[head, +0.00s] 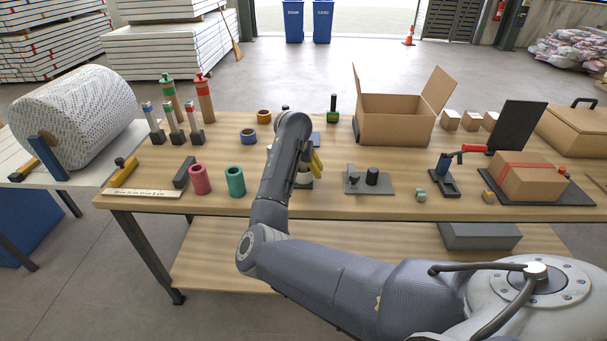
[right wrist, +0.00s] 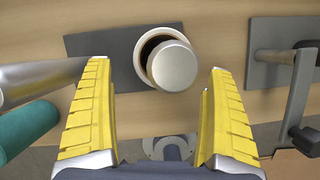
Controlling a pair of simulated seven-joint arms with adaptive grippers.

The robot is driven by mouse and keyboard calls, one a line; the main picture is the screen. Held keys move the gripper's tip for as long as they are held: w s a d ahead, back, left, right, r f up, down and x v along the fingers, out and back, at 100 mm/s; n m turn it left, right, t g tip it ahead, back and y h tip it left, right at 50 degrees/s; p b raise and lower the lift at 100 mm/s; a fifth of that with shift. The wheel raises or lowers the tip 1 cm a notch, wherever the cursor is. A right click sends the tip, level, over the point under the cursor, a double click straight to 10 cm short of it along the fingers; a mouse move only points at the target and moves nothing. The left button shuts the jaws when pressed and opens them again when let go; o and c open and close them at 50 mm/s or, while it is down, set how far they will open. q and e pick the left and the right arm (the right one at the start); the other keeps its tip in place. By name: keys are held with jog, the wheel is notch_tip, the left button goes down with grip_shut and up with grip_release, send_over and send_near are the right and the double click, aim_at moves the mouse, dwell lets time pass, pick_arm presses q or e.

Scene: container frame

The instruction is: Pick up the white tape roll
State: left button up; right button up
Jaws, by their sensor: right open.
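The white tape roll (right wrist: 139,54) shows in the right wrist view as a pale ring around a grey metal cylinder (right wrist: 174,66), at a dark flat plate (right wrist: 98,50). The cylinder's top hides part of the ring. My right gripper (right wrist: 160,76) is open and empty, its yellow fingers left and right of the cylinder, with the roll beyond the fingertips. In the head view the right gripper (head: 317,163) is mostly hidden behind my own arm, above the wooden table (head: 330,207). My left gripper is not in view.
Red (head: 200,180) and teal (head: 235,181) rolls stand left of my arm. A grey plate with a dark cylinder (head: 372,176) lies to its right. An open cardboard box (head: 396,120) stands behind. A crank fixture (right wrist: 290,85) is right of the fingers.

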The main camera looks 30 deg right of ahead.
jog(key=shift+d+x, duration=0.2)
jog(key=shift+x, duration=2.1)
jog(key=shift+c, duration=0.4)
jog(key=c, duration=1.2)
